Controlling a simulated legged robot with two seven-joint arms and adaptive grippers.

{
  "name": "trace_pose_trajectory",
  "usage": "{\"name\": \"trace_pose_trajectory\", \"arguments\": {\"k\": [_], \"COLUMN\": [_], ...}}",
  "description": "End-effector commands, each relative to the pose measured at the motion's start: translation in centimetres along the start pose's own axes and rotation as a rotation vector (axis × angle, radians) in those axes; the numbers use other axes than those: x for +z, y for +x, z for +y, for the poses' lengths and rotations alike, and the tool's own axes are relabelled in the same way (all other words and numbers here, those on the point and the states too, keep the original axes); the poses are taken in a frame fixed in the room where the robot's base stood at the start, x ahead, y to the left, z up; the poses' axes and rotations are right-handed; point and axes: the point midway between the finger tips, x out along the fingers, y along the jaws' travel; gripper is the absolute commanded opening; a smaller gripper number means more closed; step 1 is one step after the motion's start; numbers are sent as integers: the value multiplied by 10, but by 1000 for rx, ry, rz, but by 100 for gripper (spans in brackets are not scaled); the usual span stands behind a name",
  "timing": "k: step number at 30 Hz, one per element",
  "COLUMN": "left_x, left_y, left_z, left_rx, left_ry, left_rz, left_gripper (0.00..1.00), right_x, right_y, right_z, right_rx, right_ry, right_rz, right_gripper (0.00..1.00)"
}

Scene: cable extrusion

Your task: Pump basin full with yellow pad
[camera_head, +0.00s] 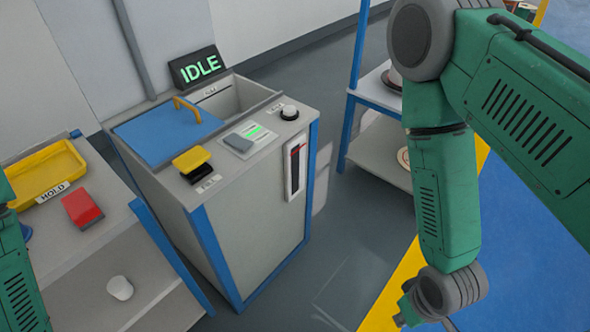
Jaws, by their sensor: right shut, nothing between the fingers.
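The yellow pad (191,160) sits on a dark base on the near left of the grey machine's top. The basin (226,100) is the recessed opening at the back of that top. A blue lid (165,130) with a yellow handle lies left of the opening, which is partly uncovered; its contents cannot be made out. My right gripper (408,312) is at the bottom edge, right of the machine and well away from the pad. It is partly cut off, shut and empty. My left arm enters at the lower left; its gripper is out of view.
A sign reading IDLE (197,67) stands behind the machine. Shelves (380,150) stand right.

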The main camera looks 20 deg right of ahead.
Motion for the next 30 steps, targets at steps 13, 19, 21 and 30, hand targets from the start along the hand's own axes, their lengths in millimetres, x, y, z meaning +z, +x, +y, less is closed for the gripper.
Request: {"name": "trace_pose_trajectory", "arguments": {"k": [13, 19, 21, 30], "left_x": [0, 0, 0, 0], "left_y": [0, 0, 0, 0], "left_z": [0, 0, 0, 0], "left_rx": [0, 0, 0, 0], "left_ry": [0, 0, 0, 1], "left_rz": [0, 1, 1, 1], "left_gripper": [0, 0, 0, 0], "right_x": [0, 0, 0, 0], "right_y": [0, 0, 0, 0], "right_z": [0, 0, 0, 0], "right_rx": [0, 0, 0, 0], "right_ry": [1, 1, 1, 1], "right_rz": [0, 0, 0, 0], "right_gripper": [0, 0, 0, 0]}}
